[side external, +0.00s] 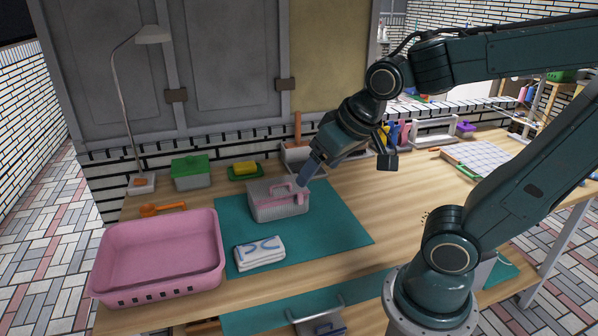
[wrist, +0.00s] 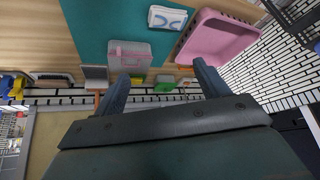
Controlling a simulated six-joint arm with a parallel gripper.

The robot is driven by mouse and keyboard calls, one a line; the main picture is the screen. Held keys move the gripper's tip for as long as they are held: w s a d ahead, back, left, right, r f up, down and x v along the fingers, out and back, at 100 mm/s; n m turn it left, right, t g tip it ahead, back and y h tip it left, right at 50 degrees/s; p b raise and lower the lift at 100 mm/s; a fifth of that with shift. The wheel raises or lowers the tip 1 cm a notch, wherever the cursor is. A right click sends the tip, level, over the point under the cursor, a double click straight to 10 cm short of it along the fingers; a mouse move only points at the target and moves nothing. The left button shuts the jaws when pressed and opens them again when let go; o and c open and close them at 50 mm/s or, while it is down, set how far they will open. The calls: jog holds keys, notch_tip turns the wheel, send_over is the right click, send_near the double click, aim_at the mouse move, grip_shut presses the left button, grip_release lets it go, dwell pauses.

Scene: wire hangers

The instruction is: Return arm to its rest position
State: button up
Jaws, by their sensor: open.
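My gripper (side external: 306,172) is open and empty, with its two fingers spread wide in the wrist view (wrist: 160,72). In the side view its tip shows just above and behind the right end of a light grey box with a pink handle (side external: 278,207). I cannot tell the exact gap between finger and box. My arm is stretched from its base at right over the table. No wire hangers can be made out.
A pink tub (side external: 160,255) stands at left, empty. A folded white cloth (side external: 260,254) lies on the mat. Bare wood (side external: 400,200) lies right of the mat.

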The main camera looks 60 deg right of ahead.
jog(key=s+a+r+n+y, duration=0.1)
jog(key=s+a+r+n, duration=0.1)
jog(key=s, duration=0.3)
jog(key=shift+s+a+r+n, duration=0.15)
jog(key=shift+s+a+n, duration=0.25)
jog(key=shift+n, duration=0.1)
dwell(1.6)
